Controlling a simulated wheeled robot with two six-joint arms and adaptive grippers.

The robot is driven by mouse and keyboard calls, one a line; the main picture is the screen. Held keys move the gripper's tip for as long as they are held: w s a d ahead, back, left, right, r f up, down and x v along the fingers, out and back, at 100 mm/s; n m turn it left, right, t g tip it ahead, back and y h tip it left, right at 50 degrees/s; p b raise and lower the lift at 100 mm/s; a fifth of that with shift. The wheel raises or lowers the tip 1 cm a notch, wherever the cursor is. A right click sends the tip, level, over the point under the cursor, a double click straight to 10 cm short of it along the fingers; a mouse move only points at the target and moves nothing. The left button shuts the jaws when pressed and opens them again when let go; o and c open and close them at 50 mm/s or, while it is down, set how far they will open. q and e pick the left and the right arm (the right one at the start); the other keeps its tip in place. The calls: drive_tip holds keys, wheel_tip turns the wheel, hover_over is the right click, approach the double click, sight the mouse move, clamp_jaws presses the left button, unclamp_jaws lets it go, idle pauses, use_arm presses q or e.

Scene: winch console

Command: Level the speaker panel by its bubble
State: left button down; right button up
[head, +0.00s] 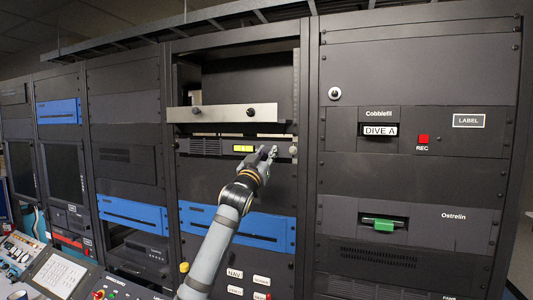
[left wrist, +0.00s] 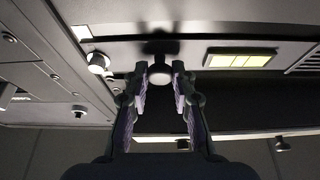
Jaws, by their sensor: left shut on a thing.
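The dark speaker panel (head: 213,146) is in the middle rack in the head view, with a slotted grille at its left. Its yellow-green bubble vial (head: 243,149) also shows in the left wrist view (left wrist: 240,59), marked by thin lines; I cannot make out where the bubble lies. My left gripper (head: 268,152) is at the panel just right of the vial. In the left wrist view its two fingers (left wrist: 160,78) are shut on a round knob (left wrist: 160,74) on the panel. The gripper hides this knob in the head view. My right gripper is not in view.
A second, pale knob (head: 293,150) sits right of my gripper and shows in the left wrist view (left wrist: 98,62). A metal bar (head: 222,114) with two black knobs juts out just above the panel. Blue panels (head: 265,229) lie below. The right rack (head: 420,180) stands close by.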

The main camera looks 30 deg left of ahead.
use_arm(q)
drive_tip(key=c, duration=1.1)
unclamp_jaws()
drive_tip(key=shift+s+f, duration=0.15)
drive_tip(key=shift+s, duration=0.1)
drive_tip(key=v, duration=1.1)
drive_tip(key=shift+s, duration=0.2)
drive_tip(key=shift+s+d, duration=0.1)
